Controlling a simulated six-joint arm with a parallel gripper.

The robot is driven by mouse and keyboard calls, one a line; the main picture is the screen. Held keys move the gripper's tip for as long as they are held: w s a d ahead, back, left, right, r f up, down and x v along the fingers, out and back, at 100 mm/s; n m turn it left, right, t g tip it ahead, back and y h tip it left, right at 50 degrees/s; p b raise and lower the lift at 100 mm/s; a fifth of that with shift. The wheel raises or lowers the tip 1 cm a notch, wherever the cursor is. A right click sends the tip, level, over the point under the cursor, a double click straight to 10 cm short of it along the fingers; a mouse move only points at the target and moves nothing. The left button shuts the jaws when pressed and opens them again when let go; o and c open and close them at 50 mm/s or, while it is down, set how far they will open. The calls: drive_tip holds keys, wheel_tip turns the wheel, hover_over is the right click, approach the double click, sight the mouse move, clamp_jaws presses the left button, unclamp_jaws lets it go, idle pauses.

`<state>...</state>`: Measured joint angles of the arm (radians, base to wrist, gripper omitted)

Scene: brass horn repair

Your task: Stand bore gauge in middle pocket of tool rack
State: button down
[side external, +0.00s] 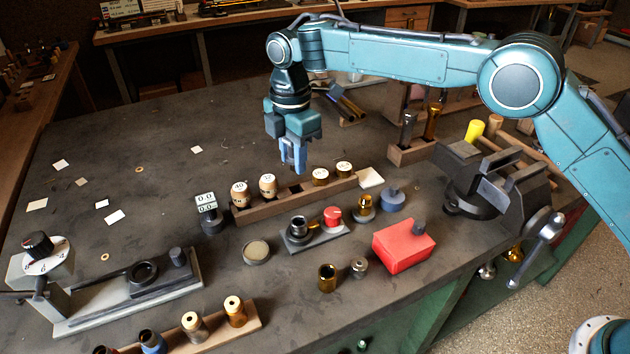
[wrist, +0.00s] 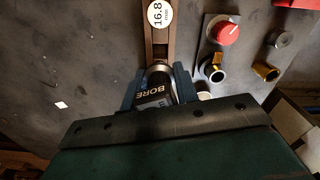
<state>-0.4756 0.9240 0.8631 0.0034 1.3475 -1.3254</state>
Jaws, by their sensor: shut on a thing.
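My gripper (wrist: 157,74) is shut on the bore gauge (wrist: 154,90), a dark cylinder with a silvery end and white "BORE" lettering. In the side view my gripper (side external: 293,168) points down above a long wooden rack (side external: 290,204); the gauge is mostly hidden there by the fingers. A second wooden rack (side external: 405,156) at the back right holds a dark tool and a brass tool upright. I cannot tell which is the tool rack.
In front of the long rack stand a small plate with a red knob (side external: 332,215), a red block (side external: 403,247) and a brass cup (side external: 327,278). A dark vise (side external: 490,185) is at right. A dial fixture (side external: 38,245) is at left.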

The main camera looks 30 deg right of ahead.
drive_tip(key=shift+f, duration=1.9)
drive_tip(key=shift+f, duration=1)
idle(0.4)
drive_tip(key=shift+r, duration=0.2)
drive_tip(key=shift+r, duration=0.45)
drive_tip(key=shift+f, duration=0.25)
idle(2.5)
drive_tip(key=shift+r, duration=0.35)
drive_tip(key=shift+r, duration=0.1)
idle(0.9)
